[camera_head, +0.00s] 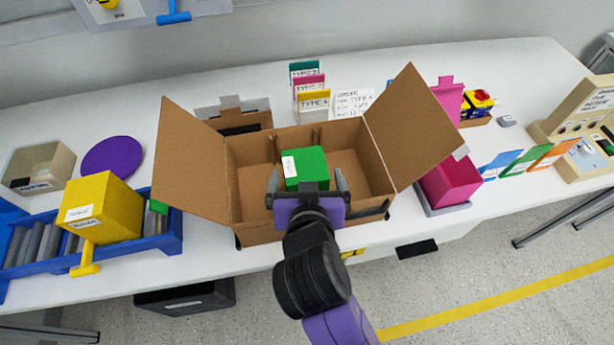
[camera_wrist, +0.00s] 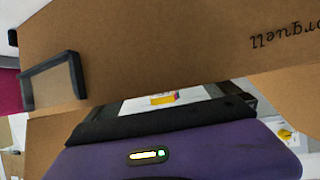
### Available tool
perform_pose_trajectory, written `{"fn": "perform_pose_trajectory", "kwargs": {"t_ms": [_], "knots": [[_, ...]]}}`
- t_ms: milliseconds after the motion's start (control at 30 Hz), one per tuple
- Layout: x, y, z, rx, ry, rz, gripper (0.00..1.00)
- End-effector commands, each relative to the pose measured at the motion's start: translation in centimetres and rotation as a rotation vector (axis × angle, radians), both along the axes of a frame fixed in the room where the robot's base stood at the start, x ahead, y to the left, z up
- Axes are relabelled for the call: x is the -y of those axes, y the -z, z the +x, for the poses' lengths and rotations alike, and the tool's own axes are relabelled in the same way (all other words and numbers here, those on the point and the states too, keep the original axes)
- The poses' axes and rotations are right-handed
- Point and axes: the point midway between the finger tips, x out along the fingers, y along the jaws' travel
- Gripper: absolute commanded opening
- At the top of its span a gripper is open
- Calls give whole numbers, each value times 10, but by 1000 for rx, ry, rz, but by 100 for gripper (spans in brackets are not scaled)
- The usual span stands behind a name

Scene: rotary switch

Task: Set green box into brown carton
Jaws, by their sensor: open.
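The brown carton (camera_head: 244,195) stands open on the white table, its two side flaps spread outward. My gripper hides part of the carton's front wall. In the wrist view a carton wall (camera_wrist: 170,45) with printed lettering fills much of the picture; the green box is not visible there.
A yellow box (camera_head: 103,205) sits on a blue roller rack (camera_head: 165,240) at left. A magenta box (camera_head: 450,183) stands close to the carton's right flap. A purple disc (camera_head: 112,157) and beige bin (camera_head: 38,168) lie further left. Small signs stand behind the carton.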

Motion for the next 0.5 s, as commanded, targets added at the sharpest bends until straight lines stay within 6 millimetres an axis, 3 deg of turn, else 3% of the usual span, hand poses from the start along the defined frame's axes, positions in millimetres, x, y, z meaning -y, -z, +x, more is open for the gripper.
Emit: {"fn": "perform_pose_trajectory", "kwargs": {"t_ms": [167, 500], "knots": [[0, -8, -11, 1, -2, 1, 100], [6, -41, -71, 1, -3, 2, 100]]}}
